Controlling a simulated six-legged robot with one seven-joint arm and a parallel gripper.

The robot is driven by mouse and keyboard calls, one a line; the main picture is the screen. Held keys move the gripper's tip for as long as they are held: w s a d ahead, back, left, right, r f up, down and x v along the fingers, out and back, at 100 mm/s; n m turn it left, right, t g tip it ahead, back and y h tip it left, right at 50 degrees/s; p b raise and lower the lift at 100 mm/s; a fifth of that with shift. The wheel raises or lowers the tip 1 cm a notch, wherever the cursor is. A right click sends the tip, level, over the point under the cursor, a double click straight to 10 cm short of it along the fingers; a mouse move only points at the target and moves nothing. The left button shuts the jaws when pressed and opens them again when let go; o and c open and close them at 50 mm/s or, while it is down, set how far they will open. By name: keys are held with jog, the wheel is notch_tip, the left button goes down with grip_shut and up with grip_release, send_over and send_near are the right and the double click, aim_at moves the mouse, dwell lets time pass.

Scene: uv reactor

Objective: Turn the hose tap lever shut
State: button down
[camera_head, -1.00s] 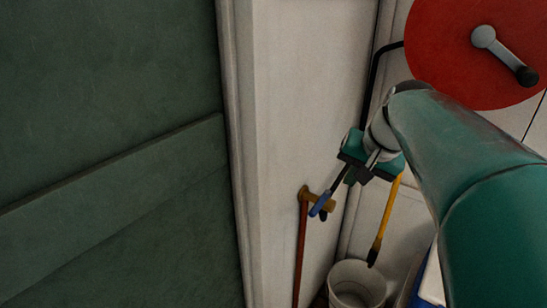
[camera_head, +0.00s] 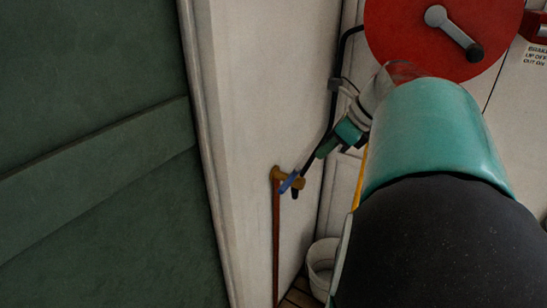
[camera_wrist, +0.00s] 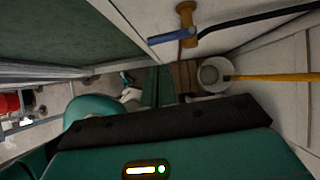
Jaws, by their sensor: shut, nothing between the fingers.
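The hose tap (camera_head: 299,184) is a brass fitting on the pale wall, on top of a copper pipe (camera_head: 276,245). Its blue lever (camera_head: 289,182) slants up to the right across the fitting in the head view. In the wrist view the brass tap (camera_wrist: 186,17) is at the top, with the blue lever (camera_wrist: 168,36) pointing left from it. My gripper (camera_head: 322,153) is shut and empty, above and right of the lever. It looks apart from the lever, though the depth is hard to judge. Its fingertips are not clear in the wrist view.
A black hose (camera_head: 334,105) runs down from the red reel (camera_head: 400,25) to the tap. A yellow-handled tool (camera_wrist: 270,77) leans by a white bucket (camera_wrist: 214,74) in the corner. A dark green panel (camera_head: 90,150) fills the left. The wall left of the tap is clear.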

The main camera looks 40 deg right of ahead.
aim_at(287, 184)
jog(key=x, duration=1.3)
jog(key=shift+f, duration=0.15)
jog(key=shift+w+a+f, duration=0.1)
jog(key=shift+w, duration=0.05)
jog(key=shift+w, duration=0.1)
